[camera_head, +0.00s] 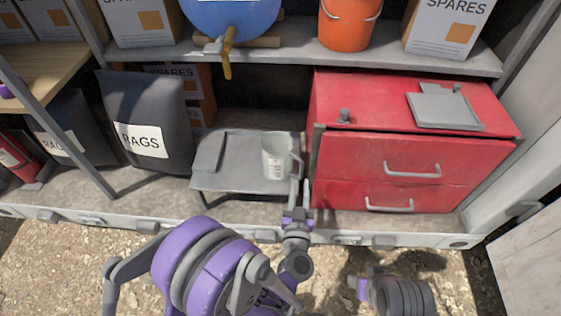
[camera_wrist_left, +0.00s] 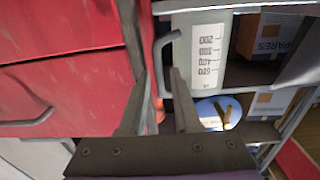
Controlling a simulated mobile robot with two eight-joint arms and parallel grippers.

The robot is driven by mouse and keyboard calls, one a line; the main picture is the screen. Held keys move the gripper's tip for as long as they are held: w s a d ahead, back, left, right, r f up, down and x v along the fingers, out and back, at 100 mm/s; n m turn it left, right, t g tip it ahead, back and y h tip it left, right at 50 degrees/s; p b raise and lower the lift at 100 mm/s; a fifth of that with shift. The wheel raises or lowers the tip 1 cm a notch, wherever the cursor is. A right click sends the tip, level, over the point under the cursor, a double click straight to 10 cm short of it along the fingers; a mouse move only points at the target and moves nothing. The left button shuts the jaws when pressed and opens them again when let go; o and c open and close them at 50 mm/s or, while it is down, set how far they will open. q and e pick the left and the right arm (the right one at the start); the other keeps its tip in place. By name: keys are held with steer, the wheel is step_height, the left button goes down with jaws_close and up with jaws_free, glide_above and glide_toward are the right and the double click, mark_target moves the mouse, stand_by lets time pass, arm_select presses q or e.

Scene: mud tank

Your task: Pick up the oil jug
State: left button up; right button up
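The oil jug (camera_head: 276,158) is a pale grey jug with a measuring scale on its side. It stands upright on a grey metal stand, left of the red drawer cabinet, with its handle on its right side. In the left wrist view the jug (camera_wrist_left: 208,42) shows its white scale label and its grey handle. My left gripper (camera_head: 298,188) is at the handle side of the jug. In the wrist view the left gripper (camera_wrist_left: 160,78) has its fingers apart, with the handle near the gap; contact cannot be told. Part of my right arm shows at lower right; its fingers cannot be made out.
The red cabinet (camera_head: 415,155) stands close on the right. The grey stand (camera_head: 235,178) has bare room left of the jug. A shelf above holds a blue drum (camera_head: 231,14) with a tap and an orange bucket (camera_head: 347,28). A rags bag (camera_head: 148,115) stands left.

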mark_target(301, 174)
arm_select(q)
steer(key=w, duration=0.5)
steer(key=shift+w+d+f, duration=0.1)
steer(key=shift+w+d, duration=0.05)
steer(key=shift+w, duration=0.15)
jaws_close()
